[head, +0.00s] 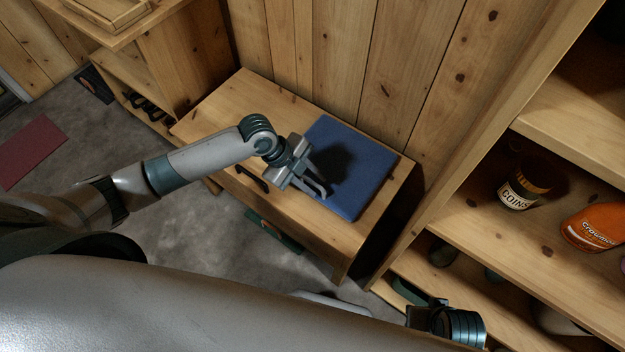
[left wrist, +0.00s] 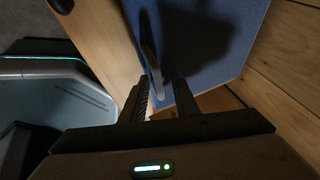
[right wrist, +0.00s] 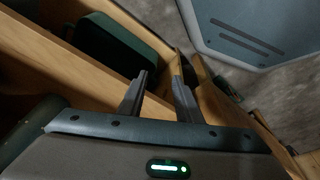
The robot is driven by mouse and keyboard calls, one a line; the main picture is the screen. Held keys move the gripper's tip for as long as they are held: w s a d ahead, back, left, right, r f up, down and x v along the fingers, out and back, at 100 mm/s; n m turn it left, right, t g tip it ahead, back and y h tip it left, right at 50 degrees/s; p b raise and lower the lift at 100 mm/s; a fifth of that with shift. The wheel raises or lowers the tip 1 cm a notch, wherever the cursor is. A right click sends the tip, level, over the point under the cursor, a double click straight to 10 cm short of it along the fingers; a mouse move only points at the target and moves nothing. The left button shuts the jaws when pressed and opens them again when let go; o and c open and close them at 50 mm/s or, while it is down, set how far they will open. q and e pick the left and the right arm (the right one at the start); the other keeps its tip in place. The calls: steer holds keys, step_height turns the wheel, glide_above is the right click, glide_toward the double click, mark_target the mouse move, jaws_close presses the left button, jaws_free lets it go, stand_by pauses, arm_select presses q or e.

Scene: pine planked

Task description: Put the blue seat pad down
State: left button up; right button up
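The blue seat pad (head: 362,168) lies flat on the top of a low wooden bench (head: 235,100), against the planked wall. It also shows in the left wrist view (left wrist: 220,40). My left gripper (head: 319,187) is over the pad's near left edge, its fingers apart, and casts a shadow on the pad. In the left wrist view (left wrist: 165,85) the fingers have a gap between them; whether they touch the pad I cannot tell. My right gripper (right wrist: 160,85) is open and empty, beside the shelving.
A wooden shelf unit on the right holds a coins jar (head: 522,187) and an orange container (head: 594,228). Another wooden shelf unit (head: 180,55) stands left of the bench. A red mat (head: 30,150) lies on the grey floor, which is mostly clear.

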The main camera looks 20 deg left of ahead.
arm_select(q)
steer(key=shift+r, duration=0.15)
arm_select(e)
steer(key=shift+f, duration=0.1)
